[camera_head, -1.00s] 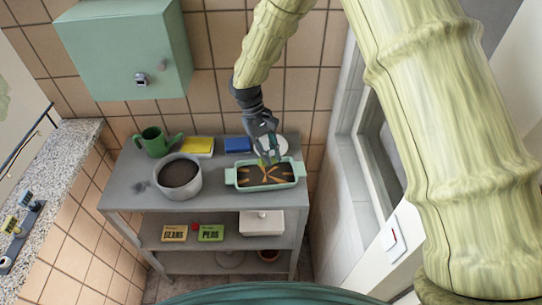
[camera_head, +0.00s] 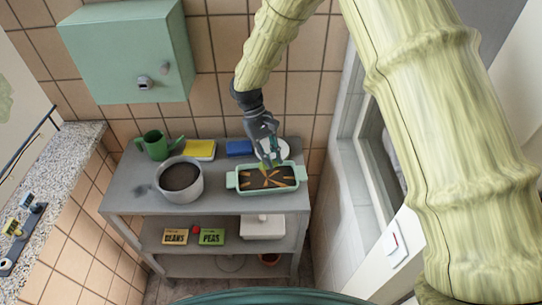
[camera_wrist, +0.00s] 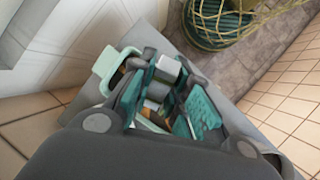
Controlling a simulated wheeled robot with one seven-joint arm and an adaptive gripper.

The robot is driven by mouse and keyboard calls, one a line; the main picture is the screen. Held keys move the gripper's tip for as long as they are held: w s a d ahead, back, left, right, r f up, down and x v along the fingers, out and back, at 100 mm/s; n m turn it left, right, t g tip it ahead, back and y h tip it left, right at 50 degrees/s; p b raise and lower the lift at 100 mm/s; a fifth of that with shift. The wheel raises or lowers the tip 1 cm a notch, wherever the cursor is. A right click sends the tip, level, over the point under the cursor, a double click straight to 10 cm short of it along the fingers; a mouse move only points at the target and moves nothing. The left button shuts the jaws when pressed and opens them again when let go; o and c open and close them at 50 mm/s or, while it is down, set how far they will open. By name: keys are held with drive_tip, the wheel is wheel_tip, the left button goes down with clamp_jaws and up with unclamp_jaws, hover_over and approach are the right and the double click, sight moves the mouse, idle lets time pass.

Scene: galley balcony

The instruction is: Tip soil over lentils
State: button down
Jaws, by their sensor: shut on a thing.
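A pale green rectangular planter (camera_head: 232,181) stands at the right of the grey shelf unit's top. It holds dark soil with several orange-brown streaks spreading from its middle; I cannot tell whether these are lentils. A round grey pot (camera_head: 182,193) of dark soil stands left of the planter.
A green watering can (camera_head: 155,146), yellow pack (camera_head: 200,149), blue pack (camera_head: 239,147) and white dish (camera_head: 284,149) line the back. Seed packets marked beans (camera_head: 174,236) and peas (camera_head: 211,236) and a white box (camera_head: 263,228) sit below. A green cabinet (camera_head: 125,60) hangs above left.

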idle(0.3)
drive_tip(key=shift+s+d+t+y+b, duration=0.2)
drive_tip(key=shift+s+t+b, duration=0.2)
drive_tip(key=shift+s+t, duration=0.15)
drive_tip(key=shift+s+d+t+y+b, duration=0.15)
drive_tip(key=shift+s+t+b, duration=0.2)
drive_tip(key=shift+s+t, duration=0.2)
drive_tip(key=shift+s+d+r+m+t+y+b, duration=0.2)
drive_tip(key=shift+s+t+b, duration=0.15)
drive_tip(key=shift+t+b, duration=0.2)
drive_tip(key=shift+s+d+r+m+t+y+b, duration=0.1)
drive_tip(key=shift+s+t+y+b, duration=0.05)
drive_tip(key=shift+s+t+b, duration=0.3)
drive_tip(key=shift+w+f, duration=0.1)
drive_tip(key=shift+f, duration=0.05)
